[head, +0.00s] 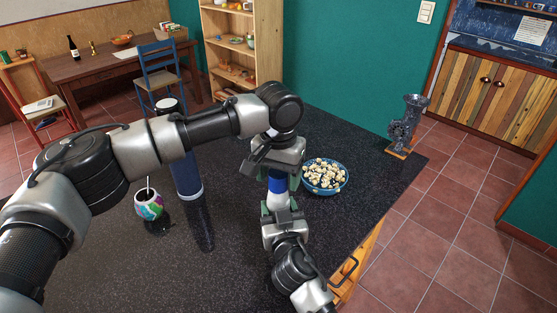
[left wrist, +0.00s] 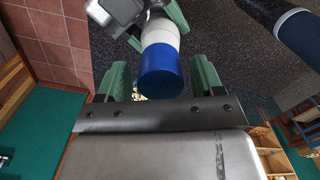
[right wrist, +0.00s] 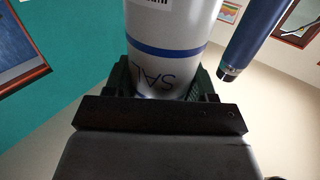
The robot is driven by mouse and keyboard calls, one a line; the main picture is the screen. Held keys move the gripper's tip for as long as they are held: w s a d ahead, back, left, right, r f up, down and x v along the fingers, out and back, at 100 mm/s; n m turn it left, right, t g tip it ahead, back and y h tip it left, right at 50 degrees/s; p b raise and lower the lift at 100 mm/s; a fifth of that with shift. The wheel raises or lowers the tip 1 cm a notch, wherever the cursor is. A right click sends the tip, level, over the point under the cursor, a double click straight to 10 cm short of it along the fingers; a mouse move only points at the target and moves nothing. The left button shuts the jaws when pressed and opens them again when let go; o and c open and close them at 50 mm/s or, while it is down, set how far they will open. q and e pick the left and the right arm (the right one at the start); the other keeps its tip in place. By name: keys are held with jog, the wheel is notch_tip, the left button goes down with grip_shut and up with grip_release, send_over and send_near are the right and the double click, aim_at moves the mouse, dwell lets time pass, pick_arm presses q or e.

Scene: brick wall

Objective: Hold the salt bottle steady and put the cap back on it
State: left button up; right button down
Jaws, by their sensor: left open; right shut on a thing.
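The salt bottle (head: 277,202) is white and stands upright in the head view. It also shows in the left wrist view (left wrist: 159,32). In the right wrist view the bottle (right wrist: 165,25) shows a blue stripe and dark lettering. My right gripper (head: 281,216) is shut on its side. The blue cap (left wrist: 161,75) is at the bottle's top end, in line with it; whether it is fully seated I cannot tell. My left gripper (head: 279,178) is above, pointing down. Its open green fingers (left wrist: 161,82) are on either side of the cap, with small gaps.
On the dark counter (head: 120,255), a blue bowl of popcorn (head: 325,190) stands right of the salt bottle. A tall blue bottle (head: 187,178) and a colourful cup with a straw (head: 148,205) stand to the left. A metal grinder (head: 406,125) is at the far right corner.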

pick_arm(q)
jog(key=shift+f, duration=0.55)
jog(key=c, duration=0.9)
jog(key=m, duration=0.6)
jog(key=shift+m, duration=0.3)
jog(key=m, duration=0.5)
jog(key=o, duration=1.1)
jog(key=shift+c, duration=0.2)
